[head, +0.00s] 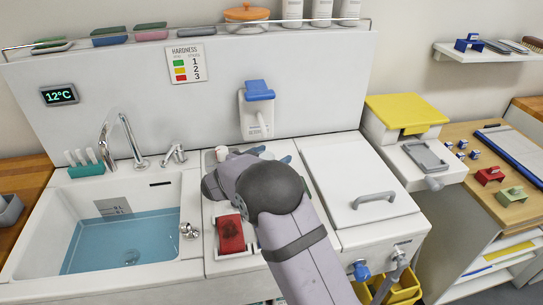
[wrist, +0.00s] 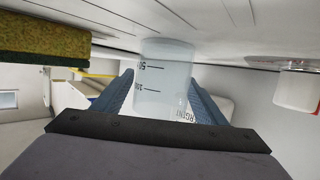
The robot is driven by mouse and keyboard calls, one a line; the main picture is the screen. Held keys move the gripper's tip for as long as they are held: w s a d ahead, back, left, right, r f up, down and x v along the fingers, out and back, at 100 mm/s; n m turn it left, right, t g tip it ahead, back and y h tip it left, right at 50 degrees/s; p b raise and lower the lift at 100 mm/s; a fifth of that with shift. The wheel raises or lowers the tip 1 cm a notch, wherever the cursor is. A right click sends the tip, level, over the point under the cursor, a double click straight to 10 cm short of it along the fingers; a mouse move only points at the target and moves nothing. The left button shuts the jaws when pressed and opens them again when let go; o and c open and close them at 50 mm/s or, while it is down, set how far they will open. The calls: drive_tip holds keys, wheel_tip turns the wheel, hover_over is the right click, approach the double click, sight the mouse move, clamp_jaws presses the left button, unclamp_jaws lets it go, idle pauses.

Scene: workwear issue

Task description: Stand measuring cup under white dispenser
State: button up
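The white dispenser (head: 255,118) with a blue top is fixed to the back panel, with its nozzle above the counter. The measuring cup (wrist: 165,72) is clear, with dark marks reading 50 and 100. It fills the gap between the blue fingers of my gripper (wrist: 162,92) in the wrist view, and both fingers appear to meet its sides. In the head view my gripper (head: 270,155) is low in front of the dispenser. My arm hides most of this spot, and the cup is not clearly seen there.
A sink (head: 40,262) with water lies left, beside a tap (head: 125,140). A red block (head: 231,234) sits in front of my gripper. A white lid with a grey handle (head: 374,199) is to the right. A yellow-green sponge (wrist: 40,40) shows in the wrist view.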

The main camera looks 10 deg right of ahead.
drive_tip(key=shift+r, duration=0.15)
drive_tip(key=shift+s+a, duration=0.1)
drive_tip(key=shift+a, duration=0.1)
drive_tip(key=b+v, duration=0.1)
drive_tip(key=v, duration=1)
drive_tip(key=shift+s+a+r, duration=0.1)
drive_tip(key=shift+s+r, duration=0.15)
drive_tip(key=a+r+n+t+y+p, duration=0.1)
drive_tip(key=a+r+n+y+p, duration=0.2)
drive_tip(key=r+n+y+p, duration=0.55)
drive_tip(key=s+d+g+p, duration=0.3)
drive_tip(key=s+p, duration=0.1)
drive_tip(key=s, duration=0.6)
drive_tip(key=s+d+g+y+p, duration=0.1)
drive_tip(key=s+d+g+p, duration=0.3)
drive_tip(key=s, duration=0.6)
drive_tip(key=s+d+g+y+p, duration=0.1)
drive_tip(key=s+d+g+p, duration=0.2)
drive_tip(key=s+p, duration=0.3)
drive_tip(key=s+r+g, duration=0.1)
drive_tip(key=s, duration=0.3)
drive_tip(key=shift+s+d, duration=0.3)
drive_tip(key=shift+s, duration=0.05)
